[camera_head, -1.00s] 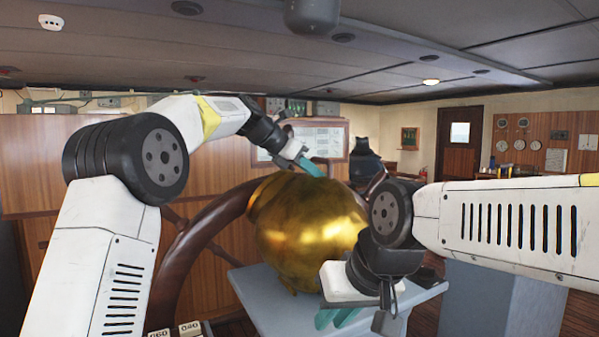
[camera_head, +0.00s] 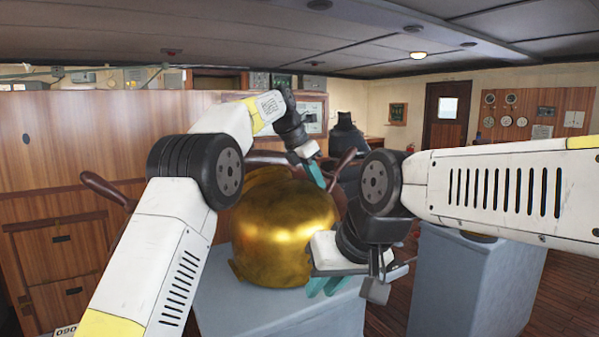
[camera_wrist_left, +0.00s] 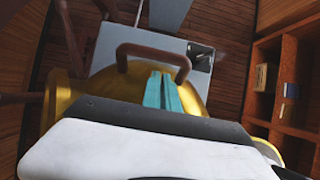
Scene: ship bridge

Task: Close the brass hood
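The brass hood (camera_head: 275,225) is a shiny golden rounded shell on a grey pedestal (camera_head: 235,305). In the left wrist view the hood (camera_wrist_left: 66,92) shows around my gripper body, with a brown U-shaped handle (camera_wrist_left: 150,50) beyond the fingertips. My left gripper (camera_head: 314,174) is over the hood's upper right side. Its teal fingers (camera_wrist_left: 163,92) lie side by side, shut with nothing seen between them, close to the handle; contact is unclear. My right gripper (camera_head: 325,286) is low at the hood's right side, its two fingertips slightly apart and empty.
A dark wooden wheel with handles (camera_head: 105,188) stands behind the hood, partly hidden by my left arm. Another grey pedestal (camera_head: 460,290) stands at right. Wooden panelling (camera_head: 60,150) lies at left. Wooden floor shows between the pedestals.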

